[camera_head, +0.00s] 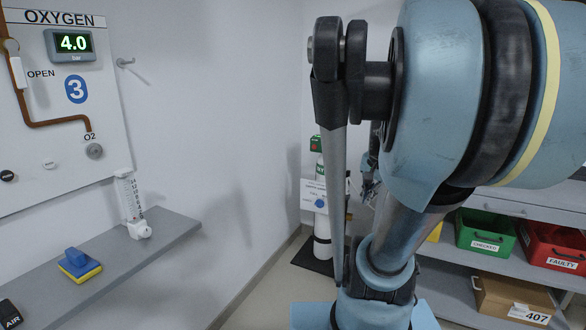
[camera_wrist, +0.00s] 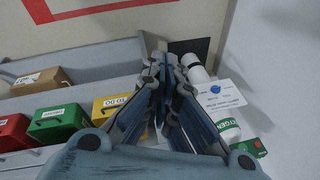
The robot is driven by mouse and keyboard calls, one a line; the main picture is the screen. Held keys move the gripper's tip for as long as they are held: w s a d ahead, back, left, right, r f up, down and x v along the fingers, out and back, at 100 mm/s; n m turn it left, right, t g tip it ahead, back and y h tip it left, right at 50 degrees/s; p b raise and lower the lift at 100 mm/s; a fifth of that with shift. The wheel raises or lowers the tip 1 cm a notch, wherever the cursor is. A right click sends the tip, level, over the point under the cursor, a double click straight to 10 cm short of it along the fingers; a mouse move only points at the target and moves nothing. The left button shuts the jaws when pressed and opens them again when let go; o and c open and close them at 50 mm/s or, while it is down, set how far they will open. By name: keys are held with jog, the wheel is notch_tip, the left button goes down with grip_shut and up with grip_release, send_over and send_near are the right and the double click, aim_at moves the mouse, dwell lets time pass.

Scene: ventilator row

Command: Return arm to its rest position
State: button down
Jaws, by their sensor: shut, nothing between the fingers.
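My arm fills the right half of the head view, with its thick blue links close to the camera. My gripper (camera_wrist: 164,62) shows in the middle of the wrist view, its fingers together at the tips with nothing held. In the head view only a small part of the gripper shows behind the arm, beside the oxygen cylinder (camera_head: 322,228). The white cylinder also shows in the wrist view (camera_wrist: 197,75), just right of the fingers, with a tag (camera_wrist: 219,95) on it. I cannot tell the exact gap between them.
A wall panel (camera_head: 60,160) reads OXYGEN 4.0 bar. Below it, a grey shelf (camera_head: 165,245) bears a flowmeter (camera_head: 131,205) and a blue-yellow block (camera_head: 79,265). At right, a rack holds a green bin (camera_head: 485,232), a red bin (camera_head: 553,247) and a cardboard box (camera_head: 505,300).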

jog(key=s+a+f+n+g, duration=0.1)
jog(key=s+a+f+n, duration=0.3)
jog(key=s+f+n, duration=0.4)
jog(key=s+n, duration=0.1)
jog(key=s, duration=0.2)
jog(key=shift+s+a+f, duration=0.4)
